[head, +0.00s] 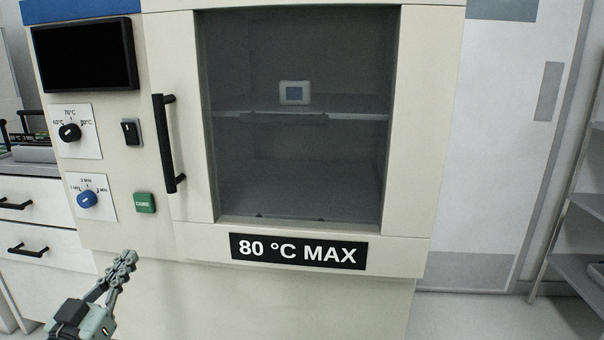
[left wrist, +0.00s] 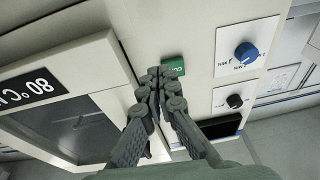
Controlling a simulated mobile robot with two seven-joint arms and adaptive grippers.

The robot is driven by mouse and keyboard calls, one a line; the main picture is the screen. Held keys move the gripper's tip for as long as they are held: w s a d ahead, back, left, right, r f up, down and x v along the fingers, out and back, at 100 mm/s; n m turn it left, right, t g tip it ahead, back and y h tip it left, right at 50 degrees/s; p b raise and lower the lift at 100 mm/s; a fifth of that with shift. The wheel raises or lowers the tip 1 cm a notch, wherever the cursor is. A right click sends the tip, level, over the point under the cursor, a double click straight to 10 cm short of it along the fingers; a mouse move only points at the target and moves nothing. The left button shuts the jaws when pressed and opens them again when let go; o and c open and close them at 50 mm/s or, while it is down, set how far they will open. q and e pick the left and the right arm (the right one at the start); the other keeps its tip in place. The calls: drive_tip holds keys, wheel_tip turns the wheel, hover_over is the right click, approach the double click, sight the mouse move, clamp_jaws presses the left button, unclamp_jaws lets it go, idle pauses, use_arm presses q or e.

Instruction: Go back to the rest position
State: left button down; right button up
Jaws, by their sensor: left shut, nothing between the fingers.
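My left gripper (head: 121,266) is shut and empty in the head view, low at the left, in front of the beige oven cabinet (head: 430,150) and below its green CURE button (head: 145,203). In the left wrist view the gripper (left wrist: 160,75) has its fingertips together, and the green button (left wrist: 173,66) shows just beyond them. I cannot tell whether they touch it. The oven's glass door (head: 300,180) with its black handle (head: 165,143) is closed. My right gripper is in neither view.
The oven panel carries a black dial (head: 69,131), a blue dial (head: 87,199), a black switch (head: 131,131) and a dark screen (head: 83,55). White drawers (head: 30,218) stand at the left. A grey shelf rack (head: 585,265) stands at the right, with clear floor (head: 480,315) before it.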

use_arm(q)
drive_tip(key=s+d+f+g, duration=0.1)
drive_tip(key=s+f+g, duration=0.15)
drive_tip(key=f, duration=0.45)
drive_tip(key=s+d+f+g+y+p, duration=0.1)
drive_tip(key=s+d+f+g, duration=0.15)
drive_tip(key=f, duration=0.45)
drive_tip(key=s+d+f+g, duration=0.1)
drive_tip(key=f+g, duration=0.3)
drive_tip(key=f, duration=0.3)
drive_tip(key=s+d+f+g+p, duration=0.1)
drive_tip(key=s+f+g, duration=0.3)
drive_tip(key=s, duration=0.5)
drive_tip(key=s+d+f+g+y, duration=0.1)
drive_tip(key=s+f+g, duration=0.3)
drive_tip(key=s+f, duration=0.5)
drive_tip(key=shift+s+d+f+m+p, duration=0.25)
drive_tip(key=shift+d+m+p, duration=0.1)
drive_tip(key=shift+d, duration=0.5)
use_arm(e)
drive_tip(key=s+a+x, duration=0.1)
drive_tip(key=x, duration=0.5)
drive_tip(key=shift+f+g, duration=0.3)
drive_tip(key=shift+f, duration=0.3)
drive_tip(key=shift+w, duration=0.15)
